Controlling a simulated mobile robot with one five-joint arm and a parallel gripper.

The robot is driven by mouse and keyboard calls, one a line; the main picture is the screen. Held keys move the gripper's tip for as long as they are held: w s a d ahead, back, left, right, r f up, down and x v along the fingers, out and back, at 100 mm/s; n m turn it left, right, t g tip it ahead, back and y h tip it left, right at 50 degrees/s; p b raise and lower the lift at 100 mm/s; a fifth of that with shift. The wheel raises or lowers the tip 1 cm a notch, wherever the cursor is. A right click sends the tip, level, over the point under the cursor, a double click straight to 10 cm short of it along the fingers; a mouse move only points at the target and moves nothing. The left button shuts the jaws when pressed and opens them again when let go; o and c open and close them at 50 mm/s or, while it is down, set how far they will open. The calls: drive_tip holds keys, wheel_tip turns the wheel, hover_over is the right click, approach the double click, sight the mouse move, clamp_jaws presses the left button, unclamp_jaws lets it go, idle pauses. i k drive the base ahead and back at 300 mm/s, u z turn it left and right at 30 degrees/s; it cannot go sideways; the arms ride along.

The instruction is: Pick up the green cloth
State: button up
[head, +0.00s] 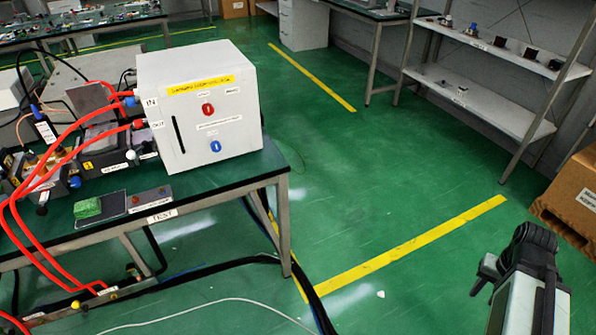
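The green cloth (88,207) is a small, bright green, folded-looking piece. It lies on a dark grey flat pad (103,216) at the front edge of the test table (235,181), in the left of the head view. My arm shows at the bottom right, over the floor, with what looks like my gripper (512,262) at its dark end. It is far to the right of the cloth and apart from it. Its fingers are not clear enough to tell open from shut. I see nothing held there.
A white box (203,105) with red and blue buttons stands on the table right of the cloth. Red hoses (45,190) loop past the cloth's left. Black cables (225,266) lie below. Green floor between table and arm is mostly clear. Shelves (480,100) stand back right.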

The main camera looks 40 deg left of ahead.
sight(92, 207)
drive_tip(key=u, duration=2.8)
